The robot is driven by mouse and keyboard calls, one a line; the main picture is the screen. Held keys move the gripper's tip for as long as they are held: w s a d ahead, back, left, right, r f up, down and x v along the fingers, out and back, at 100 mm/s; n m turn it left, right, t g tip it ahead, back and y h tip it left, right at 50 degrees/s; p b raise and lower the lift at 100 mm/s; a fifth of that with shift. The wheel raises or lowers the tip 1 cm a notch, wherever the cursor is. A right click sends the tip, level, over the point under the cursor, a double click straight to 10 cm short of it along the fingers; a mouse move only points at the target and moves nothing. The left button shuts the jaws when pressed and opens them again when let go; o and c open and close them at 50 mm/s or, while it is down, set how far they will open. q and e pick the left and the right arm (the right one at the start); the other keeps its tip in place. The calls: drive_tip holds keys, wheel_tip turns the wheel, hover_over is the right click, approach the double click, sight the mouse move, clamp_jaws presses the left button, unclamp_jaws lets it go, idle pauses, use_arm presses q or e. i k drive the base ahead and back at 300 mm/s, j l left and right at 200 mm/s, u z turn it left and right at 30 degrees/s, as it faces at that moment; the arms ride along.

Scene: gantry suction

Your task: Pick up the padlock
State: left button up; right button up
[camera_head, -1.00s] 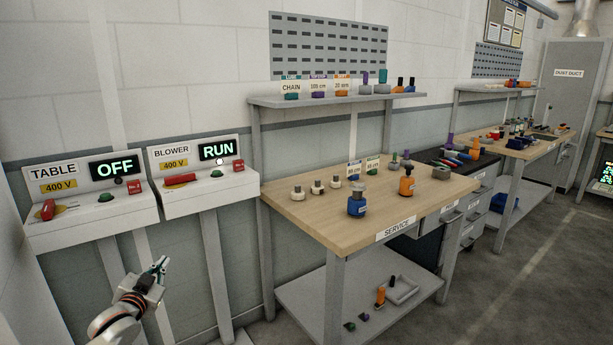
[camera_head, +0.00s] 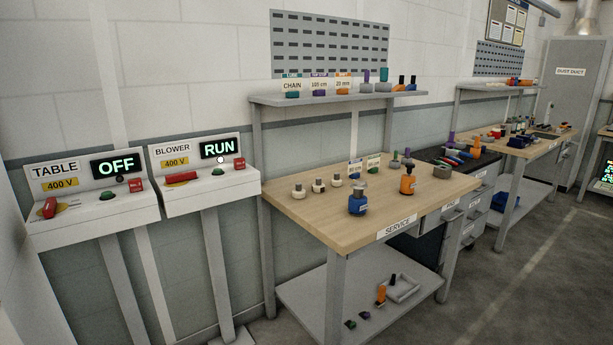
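No padlock can be made out with certainty. The BLOWER box has a red lever (camera_head: 181,179) lying level. Neither of my grippers is in view.
A wooden SERVICE bench (camera_head: 320,225) to the right holds a blue bottle-like item (camera_head: 357,203), an orange one (camera_head: 407,185) and several small parts. A shelf (camera_head: 330,98) stands above it. A lower shelf (camera_head: 325,312) holds a grey tray (camera_head: 405,289). Open floor lies at the right.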

sight(135, 185)
drive_tip(key=i+u, duration=0.1)
drive_tip(key=u, duration=0.4)
drive_tip(key=i+l+u, duration=0.7)
drive_tip(key=i, duration=0.2)
drive_tip(key=j, duration=0.1)
